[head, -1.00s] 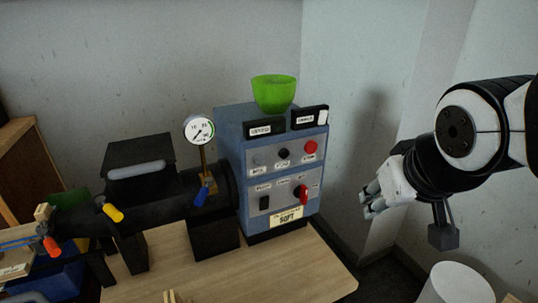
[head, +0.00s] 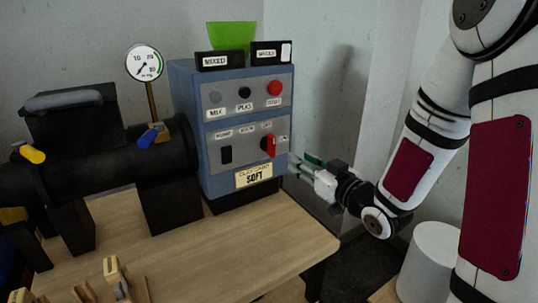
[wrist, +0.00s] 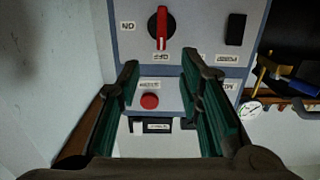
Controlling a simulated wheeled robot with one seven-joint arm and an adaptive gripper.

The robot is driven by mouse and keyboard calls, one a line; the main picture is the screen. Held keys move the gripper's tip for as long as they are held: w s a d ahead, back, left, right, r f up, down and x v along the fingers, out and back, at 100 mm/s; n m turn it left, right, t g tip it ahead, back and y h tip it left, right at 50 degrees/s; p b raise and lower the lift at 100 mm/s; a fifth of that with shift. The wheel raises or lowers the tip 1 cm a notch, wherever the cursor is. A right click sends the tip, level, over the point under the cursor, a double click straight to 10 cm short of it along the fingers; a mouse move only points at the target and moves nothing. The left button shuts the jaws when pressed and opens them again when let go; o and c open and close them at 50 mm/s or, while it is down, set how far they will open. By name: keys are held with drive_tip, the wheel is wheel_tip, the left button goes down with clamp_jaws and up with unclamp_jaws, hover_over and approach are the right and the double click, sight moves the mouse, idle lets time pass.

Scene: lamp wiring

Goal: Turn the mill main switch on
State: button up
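The mill (head: 185,120) is a blue box with two grey control panels on a wooden table. Its lower panel has a red-handled rotary switch (head: 268,145), also in the wrist view (wrist: 161,26). In that upside-down view an ON label (wrist: 127,26) is left of it and an OFF label (wrist: 161,58) lies by the handle's white-marked end. My gripper (head: 304,170) is right of the mill, pointing at the panel side. In the wrist view my gripper (wrist: 160,68) is open and empty, its green-padded fingers apart, and the switch is beyond the tips, untouched.
A black rocker switch (head: 225,155) sits left of the rotary switch. A red button (head: 274,87) is above it. A green bowl (head: 232,36) stands on top. A pressure gauge (head: 144,63) and black barrel are at left. A white cylinder (head: 430,258) stands at right.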

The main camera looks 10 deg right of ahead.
sight(274, 142)
drive_tip(key=b+x, duration=0.1)
drive_tip(key=x, duration=1.2)
drive_tip(key=shift+w+a+r+b, duration=0.1)
drive_tip(key=shift+w+a+b, duration=0.15)
drive_tip(key=shift+b, duration=0.15)
clamp_jaws()
